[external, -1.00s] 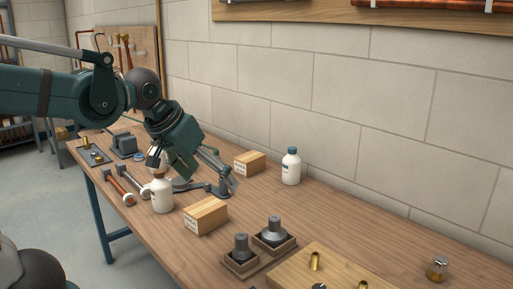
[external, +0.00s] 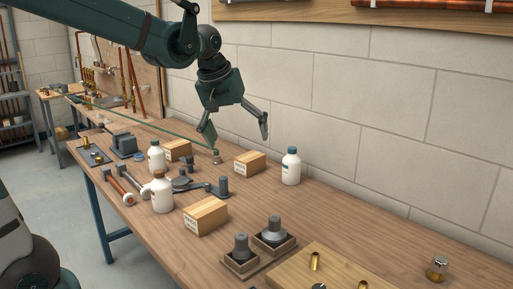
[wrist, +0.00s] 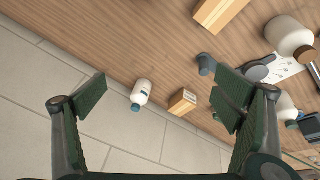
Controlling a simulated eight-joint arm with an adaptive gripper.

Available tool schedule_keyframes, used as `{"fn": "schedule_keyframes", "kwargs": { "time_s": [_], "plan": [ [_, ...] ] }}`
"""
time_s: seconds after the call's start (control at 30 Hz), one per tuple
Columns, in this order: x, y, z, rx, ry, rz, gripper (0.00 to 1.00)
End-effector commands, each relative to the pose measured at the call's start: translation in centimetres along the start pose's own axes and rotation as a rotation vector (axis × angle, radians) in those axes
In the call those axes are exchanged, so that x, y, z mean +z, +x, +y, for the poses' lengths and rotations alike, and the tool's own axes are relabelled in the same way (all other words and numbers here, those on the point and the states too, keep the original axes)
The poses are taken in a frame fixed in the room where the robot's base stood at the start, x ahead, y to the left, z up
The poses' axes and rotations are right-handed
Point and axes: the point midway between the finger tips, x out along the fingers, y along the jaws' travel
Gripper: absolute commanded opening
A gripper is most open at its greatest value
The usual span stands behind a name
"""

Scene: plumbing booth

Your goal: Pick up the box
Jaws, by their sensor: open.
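Three light cardboard boxes are on the bench. The front box (external: 205,216) is near the middle; another box (external: 250,162) is close to the wall beside a white bottle; a third box (external: 177,151) is farther back on the left, partly behind a bottle. My gripper (external: 236,133) is open and empty above the bench, over the area of the box by the wall. In the wrist view that box (wrist: 183,102) shows between my spread fingers, nearer the right one. The front box (wrist: 218,12) is at the top edge there.
A white bottle with a blue cap (external: 291,167) stands right of the wall box. Grey fittings in wooden trays (external: 273,236) stand in front. The wall (external: 340,100) bounds the back.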

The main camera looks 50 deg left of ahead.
Motion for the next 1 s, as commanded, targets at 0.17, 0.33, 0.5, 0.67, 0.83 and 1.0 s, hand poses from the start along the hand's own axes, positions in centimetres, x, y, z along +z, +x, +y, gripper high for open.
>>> {"fn": "schedule_keyframes", "kwargs": {
  "time_s": [0.17, 0.33, 0.5, 0.67, 0.83, 1.0],
  "plan": [
    [-3.2, 0.9, 0.3, -0.021, -0.079, -0.023, 0.90],
    [-6.0, 2.0, 0.4, -0.042, -0.156, -0.044, 0.90],
    [-8.7, 3.4, 0.4, -0.063, -0.232, -0.064, 0.90],
    [-11.2, 4.8, 0.2, -0.084, -0.303, -0.082, 0.90],
    [-13.7, 6.6, -0.1, -0.108, -0.380, -0.100, 0.90],
    [-16.2, 8.5, -0.5, -0.132, -0.456, -0.117, 0.90]
  ]
}}
